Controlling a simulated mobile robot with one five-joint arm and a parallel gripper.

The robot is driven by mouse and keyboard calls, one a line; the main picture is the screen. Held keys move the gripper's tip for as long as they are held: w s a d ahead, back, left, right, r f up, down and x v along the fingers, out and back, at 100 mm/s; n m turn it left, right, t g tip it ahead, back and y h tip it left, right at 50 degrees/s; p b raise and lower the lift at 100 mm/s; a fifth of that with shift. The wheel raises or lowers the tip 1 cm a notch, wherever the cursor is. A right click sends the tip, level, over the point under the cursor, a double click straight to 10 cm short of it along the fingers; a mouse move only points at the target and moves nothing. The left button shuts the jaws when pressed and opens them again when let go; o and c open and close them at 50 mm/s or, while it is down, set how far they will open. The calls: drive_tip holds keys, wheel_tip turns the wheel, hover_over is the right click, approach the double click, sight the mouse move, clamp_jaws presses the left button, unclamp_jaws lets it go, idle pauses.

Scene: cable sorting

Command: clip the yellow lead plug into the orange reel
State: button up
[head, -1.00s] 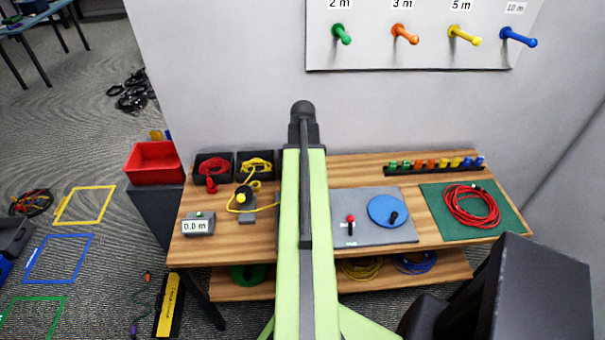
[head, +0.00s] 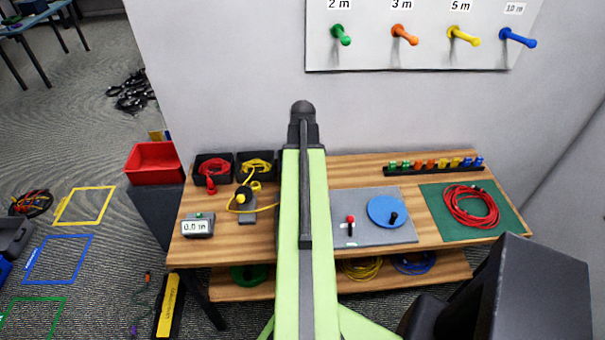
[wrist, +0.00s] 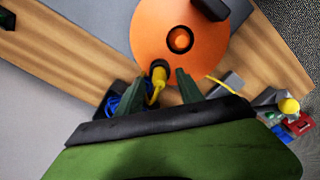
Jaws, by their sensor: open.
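In the wrist view the orange reel (wrist: 150,35) is a flat disc with a raised hub and a dark handle. The yellow lead plug (wrist: 158,74) is at the reel's lower rim; I cannot tell whether it is seated there. My gripper (wrist: 160,82) is open, with one dark finger on each side of the plug and a gap to each. The thin yellow lead (wrist: 218,83) shows right of the fingers. In the head view the yellow lead (head: 266,208) runs behind my arm, which hides the gripper; I cannot see the orange reel there.
A blue disc (head: 381,208) and a red-knobbed lever (head: 350,219) sit on a grey plate (head: 405,235). A red coil (head: 452,209) lies on a green mat (head: 502,236). Black bins (head: 214,158) and a 0.0 m display (head: 197,226) are at left. Coloured pegs (head: 400,31) are above.

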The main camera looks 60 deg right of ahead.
wheel_tip(320, 180, up, 17)
drive_tip(key=p, duration=1.6)
drive_tip(key=shift+p, duration=0.3)
drive_tip(key=w+a+f+n+b, duration=0.3)
drive_tip(key=w+a, duration=0.6)
drive_tip(key=a, duration=0.1)
drive_tip(key=w+a+f+n+b, duration=0.2)
drive_tip(key=w+a+f+b, duration=0.1)
drive_tip(key=w+a, duration=0.7)
drive_tip(key=w+a+f+m+b, duration=0.1)
drive_tip(key=a+f+m+b, duration=0.1)
drive_tip(key=a, duration=1.3)
drive_tip(key=w+a+f+m+b, duration=0.1)
drive_tip(key=a+f+b, duration=0.2)
drive_tip(key=a, duration=1.2)
drive_tip(key=shift+w+a+f+m, duration=0.15)
drive_tip(key=shift+w+a+m, duration=0.15)
drive_tip(key=shift+a+m, duration=0.1)
